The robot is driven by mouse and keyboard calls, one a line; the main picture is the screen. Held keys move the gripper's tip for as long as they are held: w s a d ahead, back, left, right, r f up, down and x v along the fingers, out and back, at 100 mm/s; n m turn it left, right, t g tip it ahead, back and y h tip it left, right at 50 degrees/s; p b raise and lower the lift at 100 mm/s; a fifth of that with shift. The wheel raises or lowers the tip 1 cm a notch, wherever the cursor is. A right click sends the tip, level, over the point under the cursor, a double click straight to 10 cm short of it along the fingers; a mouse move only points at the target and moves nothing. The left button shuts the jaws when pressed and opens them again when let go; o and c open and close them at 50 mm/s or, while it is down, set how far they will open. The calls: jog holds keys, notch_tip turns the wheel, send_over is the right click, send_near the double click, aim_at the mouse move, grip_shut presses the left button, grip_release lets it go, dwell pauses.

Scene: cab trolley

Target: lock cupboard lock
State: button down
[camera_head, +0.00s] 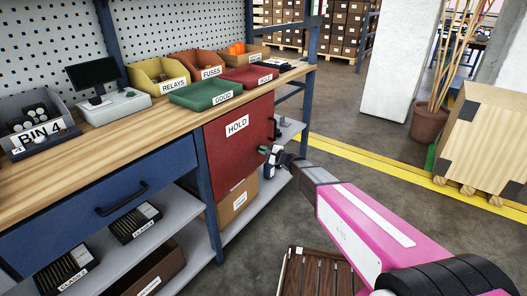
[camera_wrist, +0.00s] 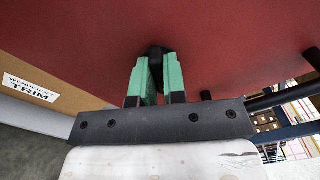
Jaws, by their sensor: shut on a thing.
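The cupboard is the red door marked HOLD (camera_head: 236,140) under the right end of the workbench; it looks closed. A dark handle (camera_head: 276,128) is at the door's right edge. My gripper (camera_head: 266,152) is at the door's right side, just below the handle. In the wrist view, the green fingers of my gripper (camera_wrist: 157,64) are shut on a small dark knob, the cupboard lock (camera_wrist: 155,50), on the red door face (camera_wrist: 235,45). The fingers hide part of the knob, and its turn angle cannot be told.
The wooden workbench (camera_head: 120,130) carries bins and a blue drawer (camera_head: 105,205) to the left. A cardboard box (camera_head: 238,200) stands on the shelf below the door. A slatted wooden crate (camera_head: 315,275) is on the floor nearby. Open floor lies to the right.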

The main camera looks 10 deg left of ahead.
jog(key=shift+m, duration=0.3)
jog(key=m, duration=0.5)
jog(key=shift+m, duration=0.3)
jog(key=m, duration=0.6)
dwell(0.4)
jog(key=c, duration=1.2)
grip_release()
jog(key=v, duration=1)
jog(key=shift+s+d+f, duration=0.1)
jog(key=shift+s+d, duration=0.1)
jog(key=shift+d, duration=0.1)
